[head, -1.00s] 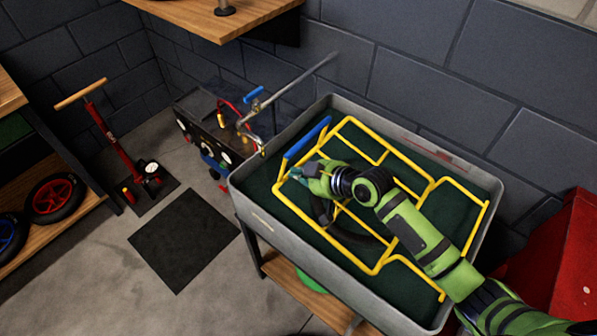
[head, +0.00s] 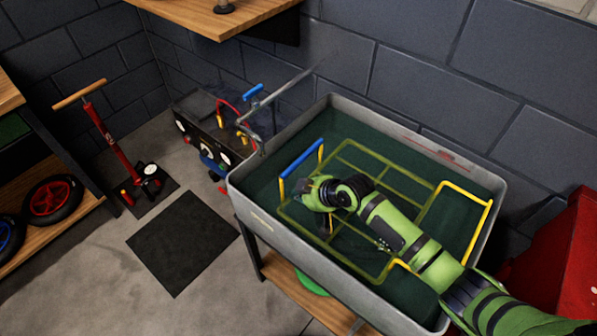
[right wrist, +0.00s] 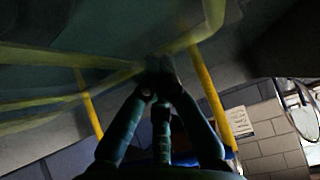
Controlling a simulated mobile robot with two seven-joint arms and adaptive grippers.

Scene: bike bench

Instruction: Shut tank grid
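The grid (head: 385,170) is a frame of yellow bars in the grey tank (head: 262,222). Most of it lies flat and looks dull green-yellow under the dark green water (head: 350,125). Bright yellow rods at its right end stand clear of the water. Its blue handle (head: 304,158) stands above the surface at the left end on two yellow posts. My right gripper (head: 303,188) is low over the grid beside the handle. In the right wrist view its fingers (right wrist: 160,66) meet at a yellow bar; whether they touch it is unclear. My left gripper is out of view.
A blue-handled tap with a pipe (head: 250,125) stands at the tank's back left. A wooden shelf (head: 215,15) hangs above. A red cabinet (head: 560,255) is close on the right. A red floor pump (head: 115,140) stands on the left.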

